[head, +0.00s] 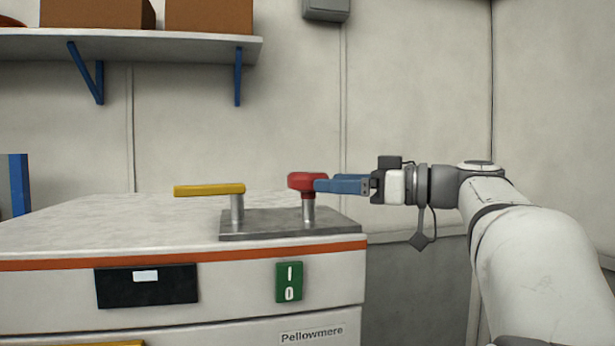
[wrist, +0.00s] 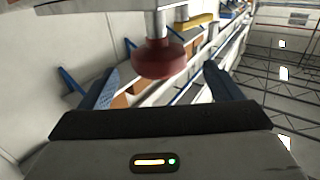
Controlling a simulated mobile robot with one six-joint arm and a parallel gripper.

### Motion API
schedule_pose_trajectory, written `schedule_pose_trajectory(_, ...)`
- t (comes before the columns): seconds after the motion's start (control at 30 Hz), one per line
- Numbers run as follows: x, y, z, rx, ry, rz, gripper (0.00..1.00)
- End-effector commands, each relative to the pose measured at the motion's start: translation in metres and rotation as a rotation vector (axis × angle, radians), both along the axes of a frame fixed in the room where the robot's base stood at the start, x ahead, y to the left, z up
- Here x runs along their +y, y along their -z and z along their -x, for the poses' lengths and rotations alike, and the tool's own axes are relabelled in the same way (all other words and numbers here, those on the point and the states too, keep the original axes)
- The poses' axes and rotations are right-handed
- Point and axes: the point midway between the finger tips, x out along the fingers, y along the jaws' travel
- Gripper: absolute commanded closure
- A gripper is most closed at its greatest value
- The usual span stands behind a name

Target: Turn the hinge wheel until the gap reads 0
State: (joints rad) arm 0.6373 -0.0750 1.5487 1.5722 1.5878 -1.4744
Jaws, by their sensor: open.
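A red round knob (head: 301,181) stands on a short metal post on a grey plate; I cannot tell for sure that it is the hinge wheel. A yellow bar handle (head: 209,190) sits on a second post to its left. My gripper (head: 318,185) reaches in from the right, level with the knob, its blue fingers at the knob's right side. In the wrist view the red knob (wrist: 160,62) shows between the spread fingers, with space on both sides. A black panel (head: 147,287) on the cabinet front has a small white patch; no gap reading is legible.
The grey plate (head: 290,232) lies on the right of a pale cabinet top (head: 110,222). A green plate (head: 289,282) marked I and 0 is on its front. A shelf (head: 130,47) with boxes hangs behind. The cabinet top's left part is clear.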

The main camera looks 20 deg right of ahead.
Motion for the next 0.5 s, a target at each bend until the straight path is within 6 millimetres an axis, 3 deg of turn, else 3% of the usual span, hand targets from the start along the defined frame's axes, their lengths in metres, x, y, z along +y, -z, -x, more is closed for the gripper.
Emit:
schedule_pose_trajectory(0.2,0.030,-0.003,-0.020,0.002,-0.008,-0.001,0.14)
schedule_pose_trajectory(0.5,0.044,0.000,-0.030,0.001,-0.007,-0.001,0.14)
